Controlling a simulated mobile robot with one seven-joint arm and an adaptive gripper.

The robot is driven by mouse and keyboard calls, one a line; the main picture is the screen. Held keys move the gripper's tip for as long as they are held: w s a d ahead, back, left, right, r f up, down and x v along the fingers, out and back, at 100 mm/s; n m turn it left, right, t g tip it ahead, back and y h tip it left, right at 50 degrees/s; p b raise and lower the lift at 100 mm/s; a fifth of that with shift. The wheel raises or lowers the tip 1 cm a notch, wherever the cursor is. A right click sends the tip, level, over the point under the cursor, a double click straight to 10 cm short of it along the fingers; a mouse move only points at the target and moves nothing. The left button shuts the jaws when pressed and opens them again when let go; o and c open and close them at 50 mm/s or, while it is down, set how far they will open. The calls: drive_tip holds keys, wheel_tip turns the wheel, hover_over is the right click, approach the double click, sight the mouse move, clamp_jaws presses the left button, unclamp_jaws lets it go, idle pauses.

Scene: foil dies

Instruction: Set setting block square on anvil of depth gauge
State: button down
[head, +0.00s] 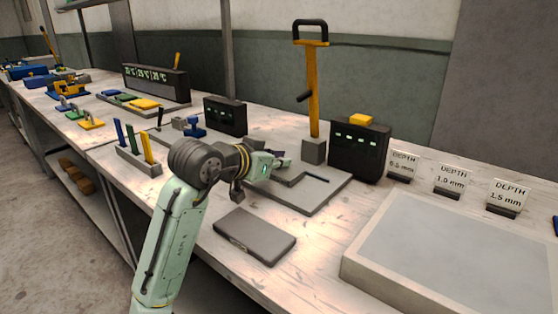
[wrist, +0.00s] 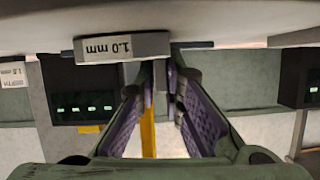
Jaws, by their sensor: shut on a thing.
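My gripper (head: 282,162) reaches over a flat grey plate (head: 322,198) with a raised grey edge, in the head view. In the wrist view, its two purple-padded fingers (wrist: 165,85) close on a grey setting block (wrist: 122,47) marked "1.0 mm" at their tips. Much of the block's held part is hidden by the fingers. I cannot tell whether it touches a surface. A black unit with green digits (head: 357,158) and a yellow top stands behind the plate. Which part is the depth gauge's anvil is unclear.
A yellow post (head: 313,90) with a black handle stands behind my gripper. A flat dark case (head: 255,235) lies in front. Depth cards (head: 449,180) stand at right behind a large grey tray (head: 365,268). A rack of coloured bars (head: 140,158) stands at left.

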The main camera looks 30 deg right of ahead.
drive_tip(key=c, duration=1.7)
unclamp_jaws()
drive_tip(key=shift+r, duration=0.15)
drive_tip(key=v, duration=1.2)
drive_tip(key=shift+b, duration=0.4)
